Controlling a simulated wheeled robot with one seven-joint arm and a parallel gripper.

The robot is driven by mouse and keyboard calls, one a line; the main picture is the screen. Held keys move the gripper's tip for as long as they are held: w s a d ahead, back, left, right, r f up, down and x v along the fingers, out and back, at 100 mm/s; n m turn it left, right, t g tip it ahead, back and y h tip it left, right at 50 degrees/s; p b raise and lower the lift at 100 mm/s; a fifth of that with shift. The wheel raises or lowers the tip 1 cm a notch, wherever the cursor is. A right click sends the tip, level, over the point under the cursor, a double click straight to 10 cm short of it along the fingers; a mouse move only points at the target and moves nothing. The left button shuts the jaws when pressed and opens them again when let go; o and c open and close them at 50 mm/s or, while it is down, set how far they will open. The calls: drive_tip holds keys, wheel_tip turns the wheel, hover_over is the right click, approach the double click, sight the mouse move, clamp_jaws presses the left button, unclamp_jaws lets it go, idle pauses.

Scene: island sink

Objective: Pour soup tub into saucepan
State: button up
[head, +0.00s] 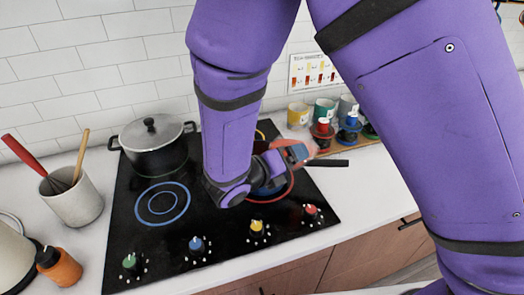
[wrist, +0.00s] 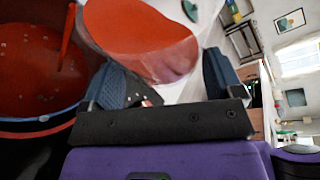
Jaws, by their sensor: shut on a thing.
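My gripper (wrist: 163,72) is shut on the soup tub (wrist: 178,66), a pale, see-through tub showing red-orange soup, between its two blue-grey fingers. The tub is tilted beside the saucepan (wrist: 42,129), which shows a dark and blue rim at the left of the wrist view. Red soup with small pale specks lies in the saucepan. A red streak runs down over it, like a stream of soup. In the head view my gripper (head: 284,158) is over the right side of the cooktop, and my arm hides most of the saucepan (head: 270,188).
A lidded black pot (head: 152,150) stands on the back left of the cooktop (head: 225,240). A utensil crock (head: 73,203) and an orange bottle (head: 60,267) are at left. Mugs (head: 324,108) and small colored items line the back right. The front left burner (head: 162,204) is empty.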

sight(275, 146)
drive_tip(key=shift+a+f+n+h, duration=0.15)
drive_tip(key=shift+f+n+h, duration=0.15)
drive_tip(key=shift+n+h, duration=0.45)
idle(1.2)
drive_tip(key=shift+w+a+r+n+p, duration=0.15)
drive_tip(key=shift+r+n, duration=0.1)
drive_tip(key=shift+n, duration=0.2)
drive_tip(key=shift+a+r+n+p, duration=0.1)
drive_tip(key=shift+r+n+p, duration=0.1)
drive_tip(key=shift+n, duration=0.2)
idle(0.4)
drive_tip(key=shift+w+a+r+n+h, duration=0.45)
drive_tip(key=shift+w+a+n, duration=0.15)
drive_tip(key=shift+a+n, duration=0.15)
idle(0.5)
drive_tip(key=shift+w+a+r+n+h+p, duration=0.15)
drive_tip(key=shift+a+r+n+h+p, duration=0.2)
drive_tip(key=shift+n+p, duration=0.2)
idle(0.3)
